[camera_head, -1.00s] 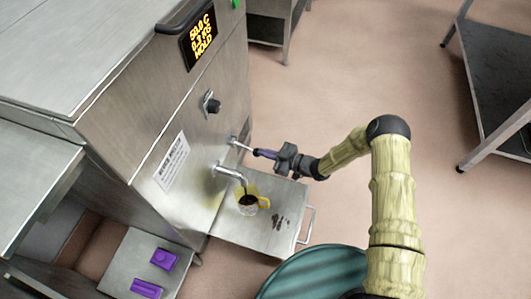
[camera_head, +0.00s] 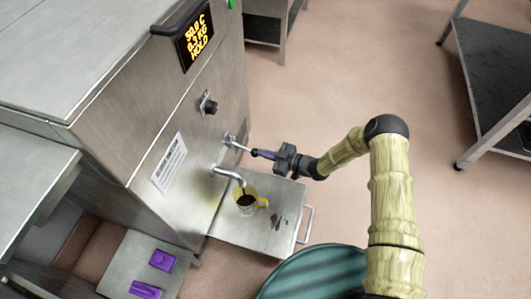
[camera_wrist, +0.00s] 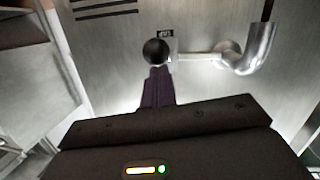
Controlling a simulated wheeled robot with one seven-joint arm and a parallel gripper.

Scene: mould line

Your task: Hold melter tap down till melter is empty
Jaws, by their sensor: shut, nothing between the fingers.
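The melter (camera_head: 150,110) is a steel cabinet at the left in the head view. Its tap has a thin rod lever (camera_head: 239,146) with a round black knob (camera_wrist: 156,51), and a bent metal spout (camera_head: 228,174), which also shows in the wrist view (camera_wrist: 252,52). My gripper (camera_head: 259,153) is shut and empty. Its purple fingers (camera_wrist: 158,72) are at the knob, apparently touching it.
The cup stands on a steel shelf (camera_head: 232,233) with dark brown spots and a side handle (camera_head: 307,224). A black control knob (camera_head: 209,106) is above the tap. Purple pieces (camera_head: 162,260) lie on a lower tray. A teal round object (camera_head: 315,278) is at the front.

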